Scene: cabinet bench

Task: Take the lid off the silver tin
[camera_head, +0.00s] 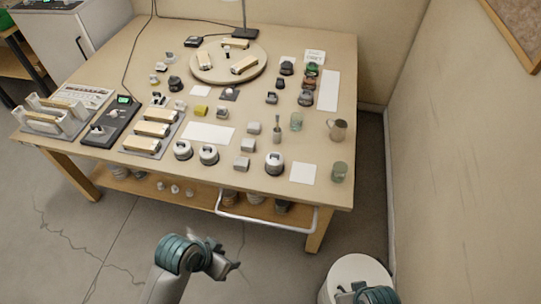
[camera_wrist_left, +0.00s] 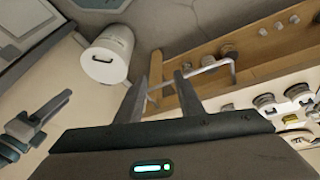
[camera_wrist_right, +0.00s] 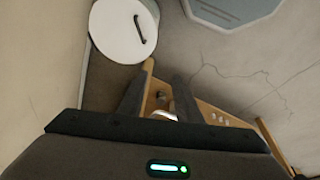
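One tin (camera_head: 274,163) is right of centre, and two more, a left tin (camera_head: 183,150) and a middle tin (camera_head: 208,155), stand side by side. I cannot tell which is the silver tin; their lids appear on. Tins also show in the left wrist view (camera_wrist_left: 299,92). My left gripper (camera_head: 228,264) is in front of the table, well away from the tins; its fingers are apart and empty (camera_wrist_left: 166,76). My right gripper (camera_wrist_right: 163,80) is also apart and empty.
The wooden table (camera_head: 310,140) is crowded with small objects, a round turntable (camera_head: 212,77) and a digital scale (camera_head: 110,127). A glass (camera_head: 296,122) and a metal mug (camera_head: 337,129) stand at the right. A white rail (camera_head: 265,223) runs along the front. A white bin (camera_head: 345,272) stands on the floor.

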